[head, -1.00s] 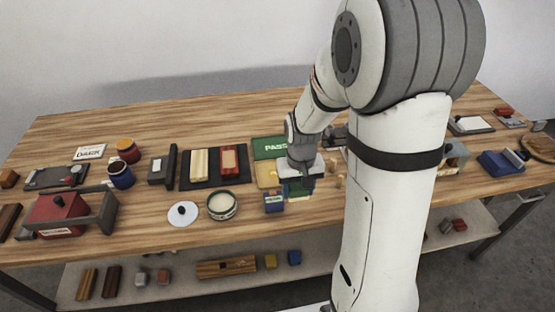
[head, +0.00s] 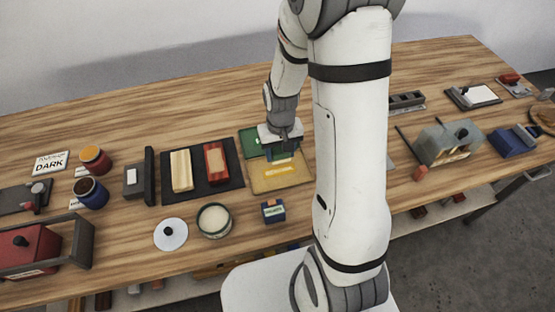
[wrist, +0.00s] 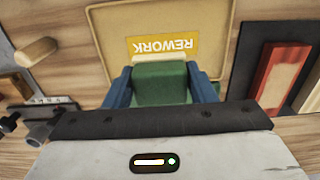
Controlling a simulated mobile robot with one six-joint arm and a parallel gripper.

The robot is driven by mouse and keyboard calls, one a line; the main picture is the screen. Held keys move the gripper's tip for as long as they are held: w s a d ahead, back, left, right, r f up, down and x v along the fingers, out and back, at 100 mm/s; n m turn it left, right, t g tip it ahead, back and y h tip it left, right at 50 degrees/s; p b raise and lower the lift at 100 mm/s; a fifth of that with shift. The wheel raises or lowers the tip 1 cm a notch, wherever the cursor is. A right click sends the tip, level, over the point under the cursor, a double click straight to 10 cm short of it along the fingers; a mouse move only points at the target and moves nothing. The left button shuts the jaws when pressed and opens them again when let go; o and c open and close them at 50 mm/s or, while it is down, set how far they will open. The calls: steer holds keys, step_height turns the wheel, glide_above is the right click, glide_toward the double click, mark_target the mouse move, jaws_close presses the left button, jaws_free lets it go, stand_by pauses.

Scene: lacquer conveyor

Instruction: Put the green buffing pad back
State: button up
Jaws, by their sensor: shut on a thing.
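The green buffing pad (wrist: 160,82) is held between the blue fingers of my gripper (wrist: 160,90) in the wrist view. In the head view my gripper (head: 281,152) hangs over the back part of the tan mat marked REWORK (head: 268,184), beside the green mat (head: 249,142). The REWORK mat also shows beyond the pad in the wrist view (wrist: 205,25). The pad appears to be above the mat; its underside is hidden, so I cannot tell if it touches.
A small blue labelled box (head: 273,213) stands in front of the REWORK mat. A dark mat (head: 200,193) with a pale block (head: 181,171) and a red block (head: 216,163) lies to the left. A cream-topped round tin (head: 214,221) and white disc (head: 171,234) lie nearer the front edge.

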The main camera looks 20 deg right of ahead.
mark_target(280, 169)
steer(key=shift+f, duration=2.5)
steer(key=shift+f, duration=0.15)
steer(key=o, duration=1)
steer(key=shift+c, duration=0.2)
